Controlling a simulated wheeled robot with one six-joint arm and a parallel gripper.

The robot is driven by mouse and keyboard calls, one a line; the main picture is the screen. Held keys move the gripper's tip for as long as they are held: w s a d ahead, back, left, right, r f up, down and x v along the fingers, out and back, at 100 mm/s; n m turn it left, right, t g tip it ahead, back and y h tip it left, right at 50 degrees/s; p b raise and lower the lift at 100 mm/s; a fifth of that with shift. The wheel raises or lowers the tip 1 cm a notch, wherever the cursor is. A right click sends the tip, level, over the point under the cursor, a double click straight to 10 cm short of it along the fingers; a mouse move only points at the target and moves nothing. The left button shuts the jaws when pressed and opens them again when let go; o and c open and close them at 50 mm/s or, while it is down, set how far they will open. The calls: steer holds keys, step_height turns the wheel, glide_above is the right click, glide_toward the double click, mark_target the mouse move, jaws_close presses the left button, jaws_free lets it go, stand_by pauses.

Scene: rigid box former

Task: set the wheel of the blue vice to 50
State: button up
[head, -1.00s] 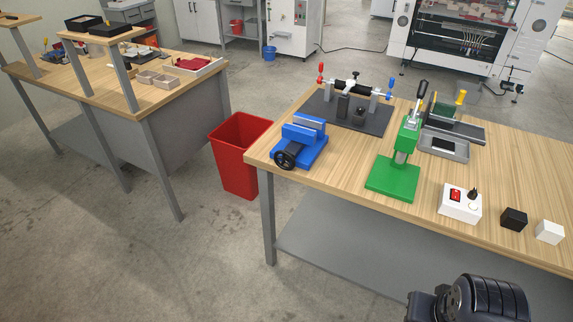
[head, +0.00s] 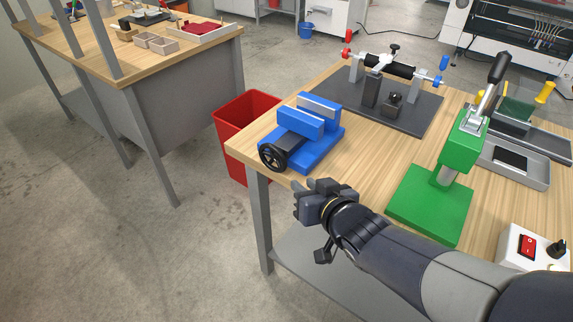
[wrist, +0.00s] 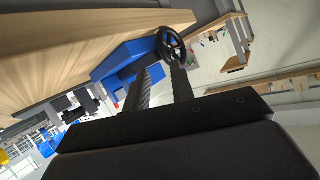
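The blue vice (head: 303,134) sits at the left front corner of the wooden bench. Its black spoked wheel (head: 274,156) faces the front edge; no scale or number can be read. My gripper (head: 310,188) is in front of the bench edge, right of the wheel and apart from it. In the wrist view, my gripper (wrist: 160,70) has its two dark fingers apart with nothing between them. The wheel (wrist: 170,43) shows just past the fingertips there, nearer the right finger, with the blue vice body (wrist: 125,62) behind it.
A green press (head: 432,203) stands on the bench right of my gripper. A dark fixture plate (head: 414,110) lies behind the vice. A white box with a red switch (head: 520,247) is at the right. A red bin (head: 247,107) stands left of the bench. Floor is clear in front.

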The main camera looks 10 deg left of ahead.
mark_target(284, 169)
steer(key=b+x, duration=0.1)
steer(key=x, duration=0.9)
steer(key=shift+w+a+f+b, duration=0.1)
steer(key=shift+w+a+b, duration=0.1)
steer(key=shift+a+b, duration=0.15)
jaws_close()
